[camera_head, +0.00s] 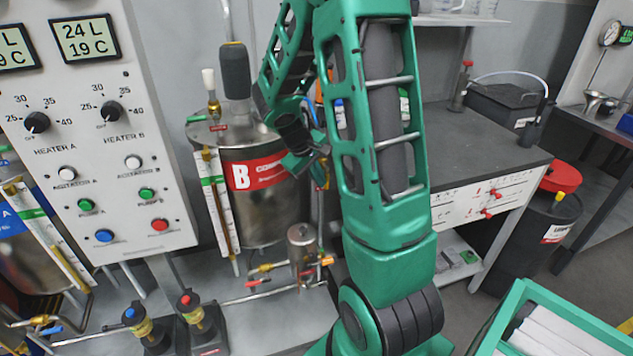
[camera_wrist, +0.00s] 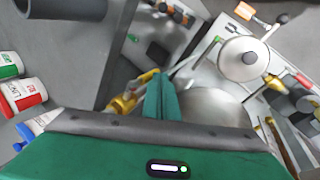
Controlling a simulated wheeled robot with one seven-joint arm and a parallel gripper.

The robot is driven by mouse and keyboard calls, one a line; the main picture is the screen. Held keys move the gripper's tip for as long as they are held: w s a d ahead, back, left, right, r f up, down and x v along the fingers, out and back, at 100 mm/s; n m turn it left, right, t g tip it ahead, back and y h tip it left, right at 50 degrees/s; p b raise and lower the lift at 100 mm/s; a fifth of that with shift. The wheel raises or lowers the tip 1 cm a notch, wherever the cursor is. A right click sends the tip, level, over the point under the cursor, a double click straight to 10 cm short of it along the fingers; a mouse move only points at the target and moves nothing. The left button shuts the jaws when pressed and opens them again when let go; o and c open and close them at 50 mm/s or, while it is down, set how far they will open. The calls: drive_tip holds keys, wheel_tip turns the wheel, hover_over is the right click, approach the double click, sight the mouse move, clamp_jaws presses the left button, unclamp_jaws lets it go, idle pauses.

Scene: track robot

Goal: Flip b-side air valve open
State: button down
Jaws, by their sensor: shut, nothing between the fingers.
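The B tank (camera_head: 262,215), a steel cylinder with a red "B" label, stands left of my arm in the head view. My gripper (camera_head: 318,160) is at the tank's right side, partly hidden behind my own arm. In the wrist view my gripper's green fingers (camera_wrist: 161,98) are together and empty. A brass valve fitting (camera_wrist: 124,103) lies just left of the fingertips there, close to them; I cannot tell if they touch. Whether this is the b-side air valve, and its handle position, I cannot tell.
The heater panel (camera_head: 100,130) with knobs and buttons stands at the left. Below the tank are a small steel canister (camera_head: 302,245) and pipes with a red-handled valve (camera_head: 256,283). A dark worktop (camera_head: 480,140) is at the right.

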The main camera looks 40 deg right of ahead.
drive_tip(key=shift+r, duration=0.35)
drive_tip(key=a+r, duration=0.9)
drive_tip(key=s+a+m+y, duration=0.2)
drive_tip(key=s+m, duration=0.1)
drive_tip(key=s, duration=0.9)
drive_tip(key=s+a+r+m+y, duration=0.1)
drive_tip(key=s+a+m+y, duration=0.1)
drive_tip(key=s, duration=1)
drive_tip(key=shift+s+a+r+m+y, duration=0.25)
drive_tip(key=shift+a+m+y, duration=0.2)
drive_tip(key=shift+y, duration=0.25)
drive_tip(key=shift+w+f, duration=0.25)
drive_tip(key=shift+w, duration=0.4)
